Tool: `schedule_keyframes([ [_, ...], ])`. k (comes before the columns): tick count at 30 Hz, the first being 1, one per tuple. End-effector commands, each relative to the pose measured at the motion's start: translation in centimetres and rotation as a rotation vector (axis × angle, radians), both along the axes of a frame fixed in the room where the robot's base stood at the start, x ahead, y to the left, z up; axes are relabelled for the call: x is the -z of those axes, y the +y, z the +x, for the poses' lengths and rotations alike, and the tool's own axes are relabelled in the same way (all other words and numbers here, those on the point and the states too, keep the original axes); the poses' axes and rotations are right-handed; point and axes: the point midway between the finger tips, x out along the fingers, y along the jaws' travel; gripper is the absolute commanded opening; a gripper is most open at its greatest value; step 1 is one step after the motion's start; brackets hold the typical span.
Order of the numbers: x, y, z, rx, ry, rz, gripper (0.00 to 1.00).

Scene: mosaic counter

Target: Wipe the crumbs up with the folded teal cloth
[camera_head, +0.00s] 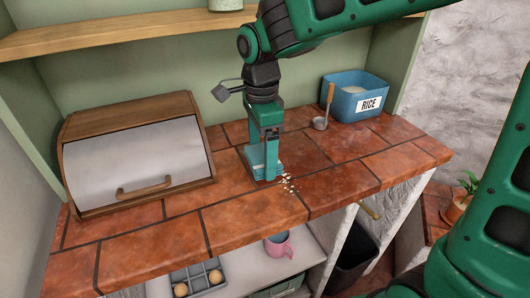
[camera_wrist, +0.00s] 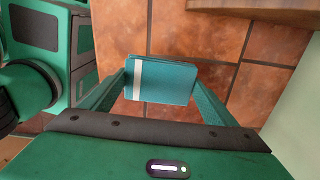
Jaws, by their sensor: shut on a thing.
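The folded teal cloth (camera_wrist: 168,82) has a pale stripe near one end. It is between the fingers of my gripper (camera_wrist: 160,88) in the wrist view. My gripper (camera_head: 264,172) is shut on it and points down at the tiled counter. In the head view the cloth (camera_head: 257,160) is at the counter surface, partly hidden by the fingers; I cannot tell if it touches the tiles. Pale crumbs (camera_head: 287,184) lie scattered on the counter just right of the cloth, toward the front edge. No crumbs show in the wrist view.
A wooden bread box (camera_head: 135,150) stands at left on the terracotta counter (camera_head: 160,238). A blue rice bin (camera_head: 355,95) and a ladle (camera_head: 322,118) are at back right. Below the front edge are a pink mug (camera_head: 279,244) and an egg tray (camera_head: 197,281). The counter right of the crumbs is clear.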

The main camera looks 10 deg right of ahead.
Motion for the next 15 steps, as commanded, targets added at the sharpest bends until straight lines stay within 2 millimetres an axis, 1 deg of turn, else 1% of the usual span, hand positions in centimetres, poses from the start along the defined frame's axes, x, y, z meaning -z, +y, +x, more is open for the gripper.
schedule_keyframes([
  [3, -1.1, -0.2, 0.1, 0.003, -0.001, 0.001, 0.57],
  [6, -1.8, -0.3, 0.1, 0.005, -0.002, 0.001, 0.57],
  [9, -2.1, -0.4, 0.1, 0.007, 0.0, 0.0, 0.57],
  [15, -2.2, -0.5, 0.1, 0.008, 0.0, 0.0, 0.57],
])
